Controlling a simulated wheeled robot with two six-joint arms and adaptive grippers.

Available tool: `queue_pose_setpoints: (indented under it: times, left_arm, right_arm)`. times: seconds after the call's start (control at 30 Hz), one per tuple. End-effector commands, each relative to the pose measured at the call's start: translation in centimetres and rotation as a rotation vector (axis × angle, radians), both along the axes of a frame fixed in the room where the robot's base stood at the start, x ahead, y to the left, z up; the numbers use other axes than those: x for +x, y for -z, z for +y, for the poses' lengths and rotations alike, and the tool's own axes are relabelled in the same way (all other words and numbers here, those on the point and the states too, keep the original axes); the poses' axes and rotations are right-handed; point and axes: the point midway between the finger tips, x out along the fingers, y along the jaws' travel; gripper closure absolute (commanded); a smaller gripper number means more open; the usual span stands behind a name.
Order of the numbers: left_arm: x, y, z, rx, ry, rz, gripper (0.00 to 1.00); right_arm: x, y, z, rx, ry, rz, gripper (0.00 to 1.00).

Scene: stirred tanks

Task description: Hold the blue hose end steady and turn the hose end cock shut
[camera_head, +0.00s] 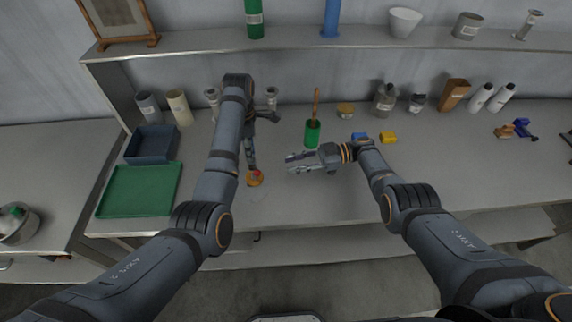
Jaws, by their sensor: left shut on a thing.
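My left gripper (252,168) points down at the bench and is shut on a small orange-yellow piece with a red part (256,179). The fingers hide some of this piece, and I cannot tell whether it is the hose end cock. My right gripper (290,164) is open and empty, its fingers pointing left above the bench, to the right of that piece. No blue hose end can be made out for sure. A small blue piece (359,136) lies behind my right wrist, and a blue clamp-like thing (523,128) lies at the far right.
A green cup with a brown stick (312,134) stands behind my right gripper. A yellow piece (389,138) lies to its right. A green tray (138,190) and a dark blue bin (152,145) are on the left. Bottles line the back under a shelf (300,39). The front middle is clear.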

Motion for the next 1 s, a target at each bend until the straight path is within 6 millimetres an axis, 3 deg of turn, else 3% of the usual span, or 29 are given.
queue_pose_setpoints:
  times: [0.23,0.37,0.47,1.0]
  left_arm:
    - [0.01,-0.02,0.01,0.0,0.0,0.0,1.0]
    - [0.01,-0.02,0.01,0.0,0.0,0.0,1.0]
    - [0.01,-0.02,0.01,0.0,0.0,0.0,1.0]
    - [0.01,-0.02,0.0,0.0,0.0,0.0,1.0]
  right_arm:
    - [0.02,-0.02,0.01,-0.001,0.001,0.005,0.7]
    - [0.04,-0.05,0.09,-0.02,0.011,0.109,0.7]
    - [0.08,-0.09,0.21,-0.056,0.036,0.307,0.7]
    - [0.05,-0.61,0.97,-0.296,0.362,1.777,0.7]
